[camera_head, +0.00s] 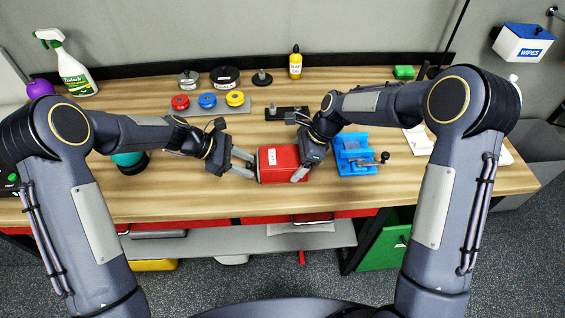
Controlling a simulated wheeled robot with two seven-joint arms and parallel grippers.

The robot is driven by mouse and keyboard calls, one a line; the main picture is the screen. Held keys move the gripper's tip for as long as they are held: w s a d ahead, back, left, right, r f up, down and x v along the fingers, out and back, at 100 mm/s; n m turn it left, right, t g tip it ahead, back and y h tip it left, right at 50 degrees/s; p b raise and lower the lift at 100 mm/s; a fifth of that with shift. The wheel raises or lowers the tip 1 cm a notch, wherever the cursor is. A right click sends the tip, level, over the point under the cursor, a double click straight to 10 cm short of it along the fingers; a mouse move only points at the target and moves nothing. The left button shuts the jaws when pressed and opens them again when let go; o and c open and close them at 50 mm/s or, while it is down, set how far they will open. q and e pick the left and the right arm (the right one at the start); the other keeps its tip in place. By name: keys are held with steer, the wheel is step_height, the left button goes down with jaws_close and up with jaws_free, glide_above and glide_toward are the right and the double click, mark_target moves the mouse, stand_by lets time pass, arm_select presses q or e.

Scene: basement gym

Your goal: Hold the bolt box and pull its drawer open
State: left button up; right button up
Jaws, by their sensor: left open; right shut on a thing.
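The bolt box (276,164) is a red box with a white label on top, standing near the front middle of the wooden table. My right gripper (301,165) is shut on the box at its right end and covers part of it. My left gripper (250,165) is open at the left end of the box, its two fingers pointing at that end, with the tips very close to it. I cannot tell whether they touch it. The drawer's handle and front edge cannot be made out from here.
A blue vise-like device (355,157) stands right of the box. Behind are a tray (219,109) with red, blue and yellow round pieces, a black stand (283,113) and a yellow bottle (295,63). A teal round thing (128,160) is at left. The table front is clear.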

arm_select(q)
steer(key=shift+d+f, duration=0.45)
steer(key=shift+d, duration=0.1)
steer(key=shift+s+d, duration=0.15)
steer(key=shift+d, duration=0.05)
steer(key=shift+c, duration=0.3)
steer(key=c, duration=0.8)
